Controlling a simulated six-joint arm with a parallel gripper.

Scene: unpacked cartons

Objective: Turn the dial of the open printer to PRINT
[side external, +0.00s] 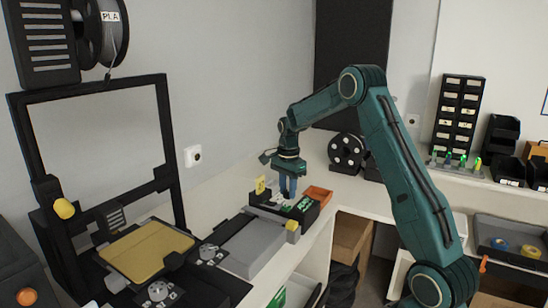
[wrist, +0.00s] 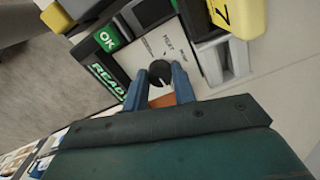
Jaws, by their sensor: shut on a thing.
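Where the dial points is too small to tell. My gripper (wrist: 159,84) has its blue fingers on either side of the knob, shut on it. In the side external view my gripper (side external: 288,188) points down onto a dark unit (side external: 313,212) at the counter's edge; the dial is hidden there.
A yellow part (wrist: 239,16) stands close right of the panel in the wrist view. A black frame (side external: 165,130) with a yellow plate (side external: 147,251) stands at left in the side view.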

